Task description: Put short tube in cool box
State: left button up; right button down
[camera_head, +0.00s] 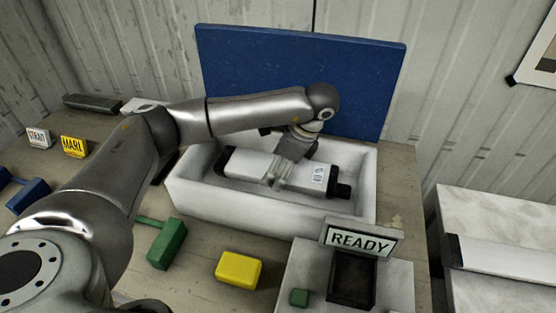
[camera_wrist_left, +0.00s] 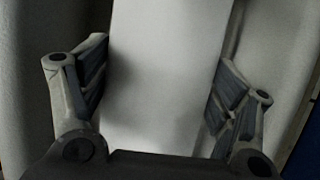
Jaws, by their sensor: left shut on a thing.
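The short tube (camera_head: 252,163), white with black ends and a small printed label, lies inside the white cool box (camera_head: 197,199). Its right end tilts slightly toward the front right. My left gripper (camera_head: 281,179) reaches in from above and is shut on the tube near its middle. In the left wrist view the tube (camera_wrist_left: 165,75) runs between the two fingers of my left gripper (camera_wrist_left: 160,95), and the box walls show on both sides. Whether the tube touches the box floor is hard to tell. My right gripper is not in view.
A blue panel (camera_head: 300,75) stands behind the box. A READY sign (camera_head: 360,241) stands in front of the box, by a dark square tray (camera_head: 352,280). Another white tube (camera_head: 500,262) lies at the right.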

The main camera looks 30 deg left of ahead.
aim_at(278, 175)
pick_arm(q)
notch_tip(278, 175, down, 3)
jog(key=shift+r, duration=0.15)
jog(key=shift+w, duration=0.1)
jog(key=o, duration=1.8)
jog(key=shift+f, duration=0.2)
jog(key=shift+c, duration=0.2)
jog(key=shift+r, duration=0.15)
jog(key=v, duration=1.2)
jog(key=shift+d+b, duration=0.15)
jog(key=shift+b, duration=0.2)
